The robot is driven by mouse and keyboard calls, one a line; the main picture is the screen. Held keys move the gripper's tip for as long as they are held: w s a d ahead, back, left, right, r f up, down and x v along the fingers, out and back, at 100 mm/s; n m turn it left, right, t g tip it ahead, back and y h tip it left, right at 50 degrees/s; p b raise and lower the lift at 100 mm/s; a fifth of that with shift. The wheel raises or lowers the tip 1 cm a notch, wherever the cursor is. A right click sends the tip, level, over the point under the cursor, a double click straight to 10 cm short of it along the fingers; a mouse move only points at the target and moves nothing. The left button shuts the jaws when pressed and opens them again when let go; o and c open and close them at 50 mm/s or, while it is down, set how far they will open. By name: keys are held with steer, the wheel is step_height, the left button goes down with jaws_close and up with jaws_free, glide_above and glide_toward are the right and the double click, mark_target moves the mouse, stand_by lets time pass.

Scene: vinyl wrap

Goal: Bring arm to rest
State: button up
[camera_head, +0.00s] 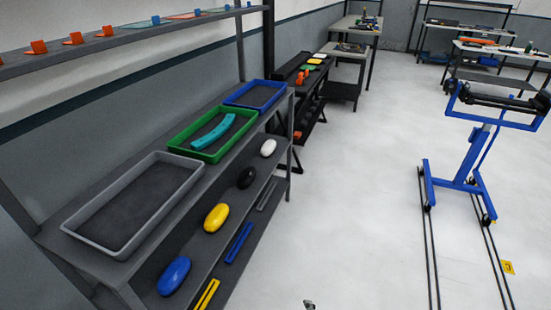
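A small grey-black piece at the bottom edge of the head view looks like the tip of my gripper (309,304). Only this bit shows, so I cannot tell whether it is open or shut, or whether it holds anything. The rest of my arm is out of the picture. The visible tip is over the pale floor, to the right of the shelf rack (75,262), with a gap between them in the picture.
The rack carries a grey tray (122,250), a green tray (172,146) with a teal curved piece (213,132), and a blue tray (228,103). A blue wheeled stand (463,170) is right. The floor between is clear.

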steer(key=s+d+r+m+t, duration=0.1)
steer(key=s+d+r+m, duration=0.15)
steer(key=s, duration=0.45)
steer(key=s+d+r+m+t, duration=0.1)
steer(key=s+d+m, duration=0.15)
steer(key=s, duration=0.55)
steer(key=s+d+r+m+t, duration=0.1)
steer(key=s+d+r+m, duration=0.15)
steer(key=s, duration=0.45)
steer(key=s+d+r+m+t, duration=0.1)
steer(key=s+r+m+t, duration=0.1)
steer(key=s+r+m, duration=0.6)
steer(key=s+r, duration=0.6)
steer(key=r, duration=0.2)
steer(key=shift+s+d+r+m+h, duration=0.15)
steer(key=shift+d+r+m+h, duration=0.2)
steer(key=shift+d+r+h, duration=0.05)
